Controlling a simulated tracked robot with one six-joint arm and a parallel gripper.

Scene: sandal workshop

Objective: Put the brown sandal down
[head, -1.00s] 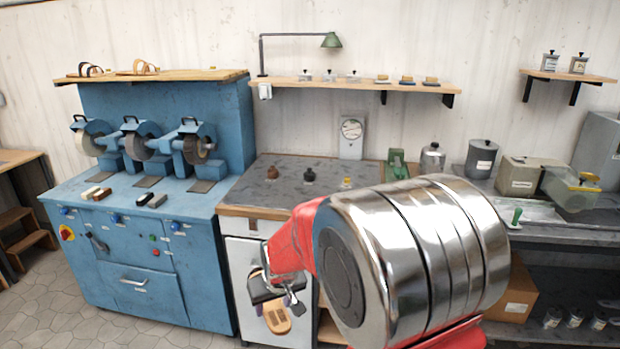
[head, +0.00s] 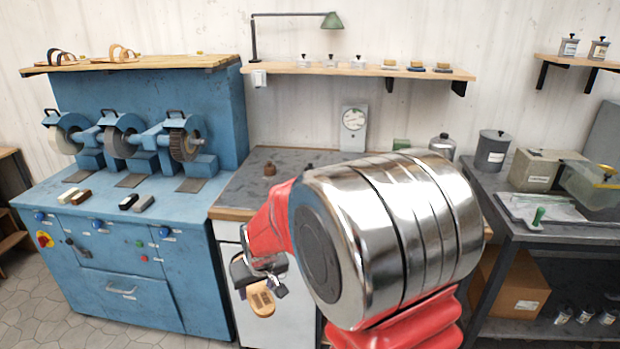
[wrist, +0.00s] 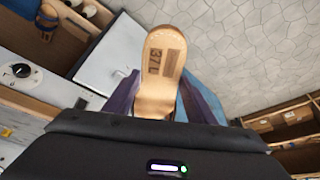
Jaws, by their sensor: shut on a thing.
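My gripper (head: 262,284) is shut on a sandal with a tan sole (head: 262,302), held in the air in front of the white cabinet. In the wrist view the sole (wrist: 160,62) shows between the purple fingers of my gripper (wrist: 160,100), with the mark "37 L" on it. The sandal's straps are hidden, so I cannot tell their colour. On the shelf above the blue machine stand a dark-strapped sandal (head: 62,57) and a tan-strapped sandal (head: 122,54).
The blue grinding machine (head: 130,285) stands at the left, with several small blocks on its ledge. The grey worktop (head: 235,180) beside it is partly hidden by my arm. A small brown knob-like object (head: 269,169) sits on it. A dark bench (head: 520,229) at the right carries boxes and canisters.

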